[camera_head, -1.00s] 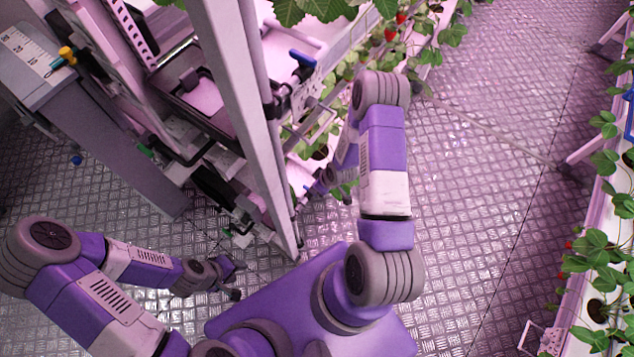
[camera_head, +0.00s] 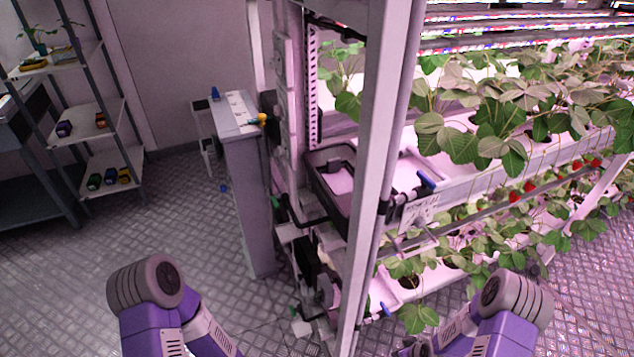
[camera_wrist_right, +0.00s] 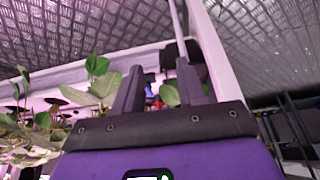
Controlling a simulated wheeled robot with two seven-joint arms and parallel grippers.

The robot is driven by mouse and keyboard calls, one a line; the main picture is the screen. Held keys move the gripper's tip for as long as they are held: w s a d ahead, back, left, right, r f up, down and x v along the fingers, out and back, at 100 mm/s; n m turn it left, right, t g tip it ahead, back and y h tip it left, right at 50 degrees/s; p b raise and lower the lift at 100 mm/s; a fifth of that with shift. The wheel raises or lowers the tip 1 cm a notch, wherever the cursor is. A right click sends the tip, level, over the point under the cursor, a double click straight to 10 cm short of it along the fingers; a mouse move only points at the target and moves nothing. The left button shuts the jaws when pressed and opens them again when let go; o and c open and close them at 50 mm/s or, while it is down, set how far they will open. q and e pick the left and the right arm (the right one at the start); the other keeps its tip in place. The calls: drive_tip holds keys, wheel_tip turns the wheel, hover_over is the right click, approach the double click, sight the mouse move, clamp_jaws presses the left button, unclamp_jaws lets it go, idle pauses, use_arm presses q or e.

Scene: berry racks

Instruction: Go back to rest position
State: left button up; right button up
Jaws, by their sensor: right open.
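My right gripper (camera_wrist_right: 159,67) shows in the right wrist view with its two dark fingers apart. No object is held between them; plant leaves and a bit of red show behind the gap. In the head view my right arm (camera_head: 510,305) is bent at the lower right, in front of the berry rack (camera_head: 372,150), and its gripper is not clearly visible there. My left arm (camera_head: 147,285) is bent at the lower left over the floor. My left gripper is below the frame.
The rack's upright post stands between my arms. Strawberry plants (camera_head: 500,130) with red berries (camera_head: 515,197) fill its shelves at right. A grey cabinet (camera_head: 248,190) stands left of the rack, and a shelf unit (camera_head: 110,165) stands far left.

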drive_tip(key=s+a+r+m+g+y+p, duration=0.1)
drive_tip(key=s+a+r+m+p, duration=0.1)
drive_tip(key=s+a, duration=0.4)
drive_tip(key=s+a+r+m+g+y+p, duration=0.1)
drive_tip(key=s+a+r+m, duration=0.4)
drive_tip(key=a, duration=0.5)
wheel_tip(320, 180, up, 2)
drive_tip(key=shift+s+a+r+g+y+p, duration=0.1)
drive_tip(key=shift+s+a+g+y+p, duration=0.25)
drive_tip(key=shift+g, duration=0.35)
